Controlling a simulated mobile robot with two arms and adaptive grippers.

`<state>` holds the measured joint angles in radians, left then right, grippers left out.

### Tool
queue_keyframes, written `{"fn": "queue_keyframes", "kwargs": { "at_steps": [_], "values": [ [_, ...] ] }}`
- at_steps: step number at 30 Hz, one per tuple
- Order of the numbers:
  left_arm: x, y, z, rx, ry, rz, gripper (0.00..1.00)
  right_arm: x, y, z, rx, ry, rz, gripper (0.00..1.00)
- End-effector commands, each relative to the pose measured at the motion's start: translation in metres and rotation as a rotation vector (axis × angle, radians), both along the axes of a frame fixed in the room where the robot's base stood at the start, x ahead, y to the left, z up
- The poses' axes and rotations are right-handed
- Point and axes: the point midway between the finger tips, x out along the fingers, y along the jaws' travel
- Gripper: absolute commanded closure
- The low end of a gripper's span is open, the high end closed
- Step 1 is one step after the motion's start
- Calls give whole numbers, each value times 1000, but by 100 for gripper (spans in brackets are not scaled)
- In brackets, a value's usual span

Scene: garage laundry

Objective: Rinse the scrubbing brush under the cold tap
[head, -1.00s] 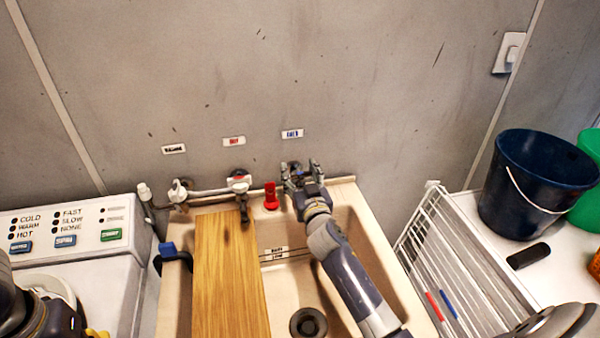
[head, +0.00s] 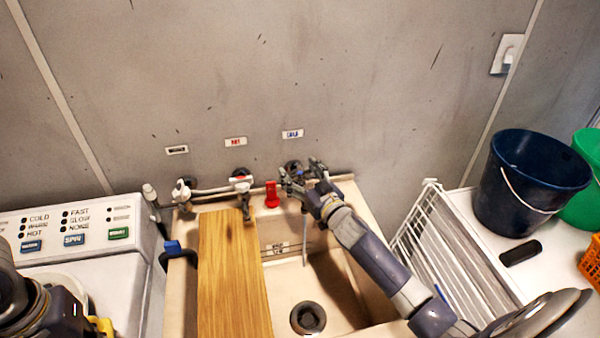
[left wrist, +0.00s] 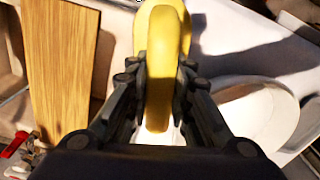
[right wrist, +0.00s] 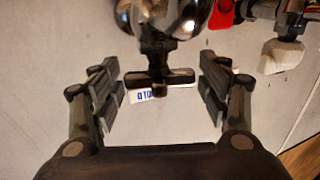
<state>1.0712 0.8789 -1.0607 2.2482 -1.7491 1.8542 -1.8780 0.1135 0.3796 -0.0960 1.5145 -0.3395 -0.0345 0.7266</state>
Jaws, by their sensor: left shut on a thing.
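My left gripper (left wrist: 160,100) is shut on a yellow scrubbing brush (left wrist: 163,50). A yellow bit of the brush (head: 101,326) shows at the lower left of the head view; its bristles are hidden. My right gripper (head: 301,176) is at the cold tap, below the blue-lettered label (head: 292,133). In the right wrist view its fingers stand apart on either side of the tap's dark cross handle (right wrist: 160,78), with gaps on both sides. A thin stream of water (head: 304,240) falls from the cold tap into the sink (head: 285,283).
A wooden board (head: 232,280) covers the sink's left part. A red object (head: 271,194) stands between the hot and cold taps. The washing machine (head: 120,275) is left; a white rack (head: 450,260) and dark blue bucket (head: 525,190) are right. The sink's right basin is open.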

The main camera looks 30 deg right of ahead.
Motion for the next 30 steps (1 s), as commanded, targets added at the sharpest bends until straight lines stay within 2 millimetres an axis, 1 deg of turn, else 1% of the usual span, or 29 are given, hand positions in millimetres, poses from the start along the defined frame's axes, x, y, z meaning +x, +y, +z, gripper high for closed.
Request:
{"fn": "queue_keyframes", "kwargs": {
  "at_steps": [10,14,17,24,30],
  "values": [
    [0,0,0,0,0,0,100,-1,0,0,0,0,0,25],
    [0,0,0,0,0,0,100,-10,0,-1,0,1,0,25],
    [0,0,0,0,0,0,100,-25,-1,-1,0,2,0,25],
    [0,0,0,0,0,0,100,-71,-3,-2,1,3,0,25],
    [0,0,0,0,0,0,100,-102,-4,-1,0,2,-1,25]
  ]
}}
